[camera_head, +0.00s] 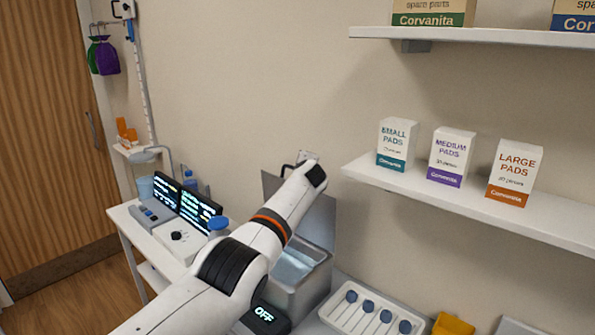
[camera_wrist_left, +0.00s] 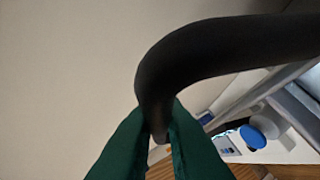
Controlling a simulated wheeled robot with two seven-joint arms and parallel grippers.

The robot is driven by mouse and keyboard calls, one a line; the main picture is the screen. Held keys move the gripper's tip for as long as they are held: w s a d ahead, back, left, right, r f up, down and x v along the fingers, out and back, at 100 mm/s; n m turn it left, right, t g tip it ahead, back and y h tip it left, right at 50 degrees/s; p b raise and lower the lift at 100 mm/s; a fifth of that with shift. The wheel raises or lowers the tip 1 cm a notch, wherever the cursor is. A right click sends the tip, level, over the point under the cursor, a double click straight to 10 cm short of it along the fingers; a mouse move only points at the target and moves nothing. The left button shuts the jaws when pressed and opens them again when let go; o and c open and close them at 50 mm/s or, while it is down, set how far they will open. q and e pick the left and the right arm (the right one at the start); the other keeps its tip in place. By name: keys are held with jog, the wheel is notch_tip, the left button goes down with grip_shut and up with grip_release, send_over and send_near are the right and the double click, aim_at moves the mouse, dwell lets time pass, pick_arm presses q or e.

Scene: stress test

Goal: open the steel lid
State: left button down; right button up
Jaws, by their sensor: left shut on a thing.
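The steel lid (camera_head: 321,222) stands raised, close to upright, at the back of a steel basin (camera_head: 312,278), with its inner face partly hidden behind my left arm. The open basin shows a pale bluish inside. My left gripper (camera_wrist_left: 160,128) has its green fingers shut on the lid's black curved handle (camera_wrist_left: 190,58). In the head view the gripper is at the lid's top edge, mostly hidden behind my wrist, and part of the handle (camera_head: 287,169) shows beside it. My right gripper is in neither view.
A device reading OFF (camera_head: 265,314) sits in front of the basin. A white tray (camera_head: 340,317) with several blue-ended tools lies right of it, near a yellow bin (camera_head: 452,325). A shelf (camera_head: 400,187) with pad boxes juts out at right. Screens (camera_head: 199,208) stand left.

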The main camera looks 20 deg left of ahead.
pick_arm(q)
jog(key=shift+a, duration=0.1)
jog(key=c, duration=1.5)
grip_release()
jog(key=shift+f, duration=0.1)
jog(key=shift+s+d+r+p, duration=0.2)
jog(key=shift+d+p, duration=0.05)
jog(key=shift+p, duration=0.1)
jog(key=shift+p+v, duration=0.55)
jog(key=shift+v, duration=0.4)
jog(key=shift+b+v, duration=1.1)
jog(key=shift+v, duration=3.6)
jog(key=shift+a+f, duration=0.1)
jog(key=shift+a, duration=0.05)
